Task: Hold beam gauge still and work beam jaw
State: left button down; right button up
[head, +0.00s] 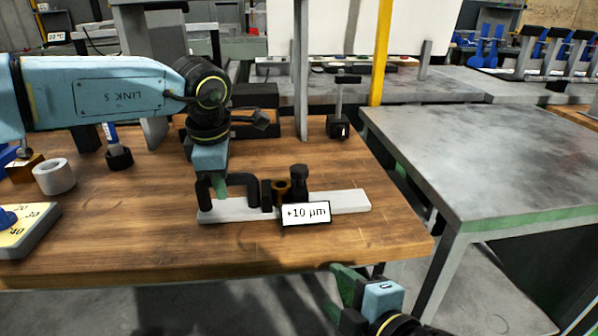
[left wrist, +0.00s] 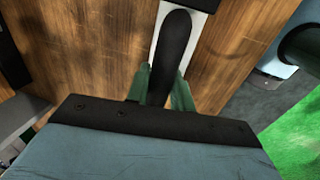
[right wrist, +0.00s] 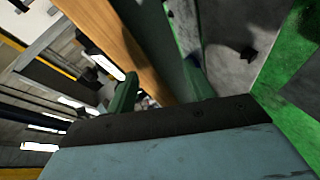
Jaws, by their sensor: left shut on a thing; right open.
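The beam gauge (head: 345,201) is a pale flat bar lying on the wooden bench, with a black arched handle (head: 240,181) at its left end. A dark post (head: 299,182) and a brass-coloured ring (head: 281,191) stand near its middle. A white label reading "+10 µm" (head: 306,214) shows at its front. I cannot tell which part is the beam jaw. My left gripper (head: 221,188) is shut on the handle. In the left wrist view its green fingers flank the black handle (left wrist: 175,50). My right gripper (head: 345,285) is open and empty, off the bench's front edge; its fingers (right wrist: 160,92) show apart.
The wooden bench (head: 130,240) holds a white ring (head: 54,177) and a numbered dial block (head: 25,230) at left. A small black stand (head: 339,125) is behind the gauge. A grey metal table (head: 480,160) stands at right, across a gap.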

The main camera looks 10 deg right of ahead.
jog(key=w+a+r+n+t+y, duration=0.2)
jog(key=a+r+n+y, duration=0.3)
jog(key=r+n, duration=0.5)
jog(key=n+t+h, duration=0.3)
jog(key=n+h, duration=0.3)
jog(key=n, duration=0.3)
send_near(303, 176)
jog(key=shift+s+a+f, duration=0.2)
jog(key=shift+s+a, duration=0.15)
jog(key=shift+a, duration=0.1)
jog(key=shift+w+d+r+h, duration=0.1)
jog(key=shift+w+d+h, duration=0.1)
jog(key=shift+h, duration=0.1)
jog(key=shift+w+n, duration=0.2)
jog(key=shift+n, duration=0.1)
jog(key=w, duration=0.3)
jog(key=w+a, duration=0.1)
jog(key=w, duration=0.3)
jog(key=w+a, duration=0.1)
jog(key=w, duration=0.3)
jog(key=shift+w+a, duration=0.1)
jog(key=shift+w, duration=0.05)
grip_shut()
